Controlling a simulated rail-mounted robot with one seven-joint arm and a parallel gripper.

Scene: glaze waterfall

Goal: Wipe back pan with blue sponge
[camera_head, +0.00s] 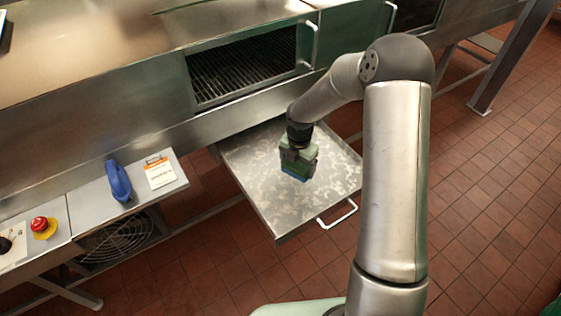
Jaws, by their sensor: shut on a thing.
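The metal pan (258,195) is pulled out from under the machine, with a white handle on its front edge. Its surface shows mottled, cloudy marks. My gripper (298,160) is over the middle of the pan, pointing down, and shut on the blue sponge (294,178). Only a thin blue edge of the sponge shows low under the green-grey gripper body. The sponge looks to be at the pan's surface, but I cannot tell for certain whether it touches. The fingertips are mostly hidden.
A steel machine with a grated opening (245,72) stands behind the pan. To the left, a shelf holds a blue handled object (118,182) and a labelled card (160,172). A red emergency button (41,225) is at far left. Tiled floor lies in front.

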